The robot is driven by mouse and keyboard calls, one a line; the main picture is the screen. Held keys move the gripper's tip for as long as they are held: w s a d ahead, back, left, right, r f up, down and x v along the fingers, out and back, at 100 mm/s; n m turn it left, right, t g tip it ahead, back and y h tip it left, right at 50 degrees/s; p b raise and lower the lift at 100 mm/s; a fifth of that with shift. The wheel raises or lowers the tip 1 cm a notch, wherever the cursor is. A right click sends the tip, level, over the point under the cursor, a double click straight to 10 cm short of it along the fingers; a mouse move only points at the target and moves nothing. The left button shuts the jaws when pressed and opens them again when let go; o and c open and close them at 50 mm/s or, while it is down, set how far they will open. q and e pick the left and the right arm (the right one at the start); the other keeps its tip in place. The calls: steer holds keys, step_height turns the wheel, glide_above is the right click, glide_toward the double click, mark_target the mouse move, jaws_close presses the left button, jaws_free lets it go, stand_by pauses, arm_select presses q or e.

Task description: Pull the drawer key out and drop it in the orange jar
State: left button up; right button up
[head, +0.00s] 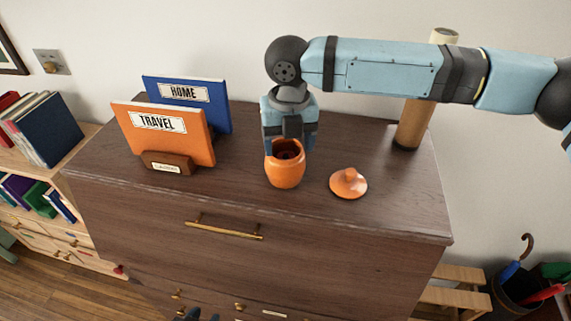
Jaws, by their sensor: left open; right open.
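The orange jar (285,176) stands upright and uncovered on the dark wooden chest, near the middle of its top. Its orange lid (348,184) lies on the top to the right of it. My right gripper (287,148) points down at the jar's mouth with its jaws open; the fingers partly hide the opening. Something dark shows inside the mouth, but I cannot tell what it is. My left gripper (188,315) just shows at the bottom edge, low in front of the chest, open. I cannot make out the drawer key.
An orange TRAVEL book (165,133) and a blue HOME book (190,100) stand in a holder left of the jar. A tan cylinder (415,120) stands at the back right. The chest's front has a long brass handle (224,231) and small brass fittings (240,306) lower down.

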step_height(320, 180, up, 13)
steer(key=b, duration=0.1)
steer(key=shift+r, duration=0.15)
stand_by(0.4)
